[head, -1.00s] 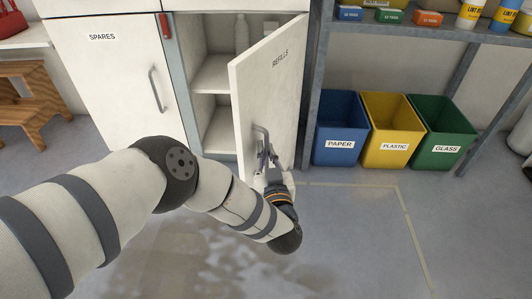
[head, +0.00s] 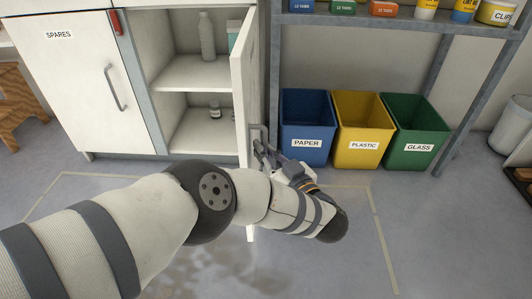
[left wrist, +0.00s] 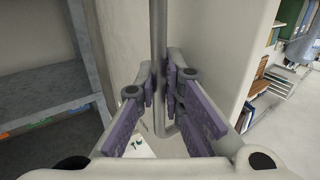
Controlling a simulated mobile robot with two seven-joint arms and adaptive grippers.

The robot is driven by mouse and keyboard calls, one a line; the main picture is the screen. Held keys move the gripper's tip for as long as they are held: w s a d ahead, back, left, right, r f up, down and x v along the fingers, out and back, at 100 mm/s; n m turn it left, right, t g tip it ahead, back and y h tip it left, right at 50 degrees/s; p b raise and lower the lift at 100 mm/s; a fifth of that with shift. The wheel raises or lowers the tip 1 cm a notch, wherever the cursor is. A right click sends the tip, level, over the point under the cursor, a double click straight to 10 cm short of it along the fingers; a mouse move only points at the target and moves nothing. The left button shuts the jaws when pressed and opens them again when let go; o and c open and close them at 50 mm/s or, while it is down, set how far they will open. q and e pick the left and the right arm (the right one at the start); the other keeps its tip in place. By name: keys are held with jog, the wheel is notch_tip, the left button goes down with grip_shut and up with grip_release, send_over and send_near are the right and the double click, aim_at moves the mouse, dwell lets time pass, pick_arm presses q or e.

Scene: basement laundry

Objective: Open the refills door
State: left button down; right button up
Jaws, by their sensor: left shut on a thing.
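The refills door (head: 243,75) stands swung well out from its cabinet, seen nearly edge-on in the head view, so its label is not readable. My left gripper (head: 266,152) is at the door's handle (head: 257,134), on the door's right-hand face. In the left wrist view the handle bar (left wrist: 159,70) runs upright between the purple finger pads of my left gripper (left wrist: 160,93), which is shut on it. The open cabinet shows shelves (head: 190,73) with a pale bottle (head: 206,35) above and a small jar (head: 214,110) below. My right gripper is not in view.
The spares door (head: 70,80) is shut on the left. Blue paper (head: 306,118), yellow plastic (head: 362,120) and green glass (head: 414,122) bins stand under a metal shelf (head: 400,24), close to the right of the door. The floor in front is clear.

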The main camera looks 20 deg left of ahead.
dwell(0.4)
pick_arm(q)
jog(key=c, duration=1.7)
grip_release()
jog(key=shift+w, duration=0.1)
jog(key=v, duration=1.2)
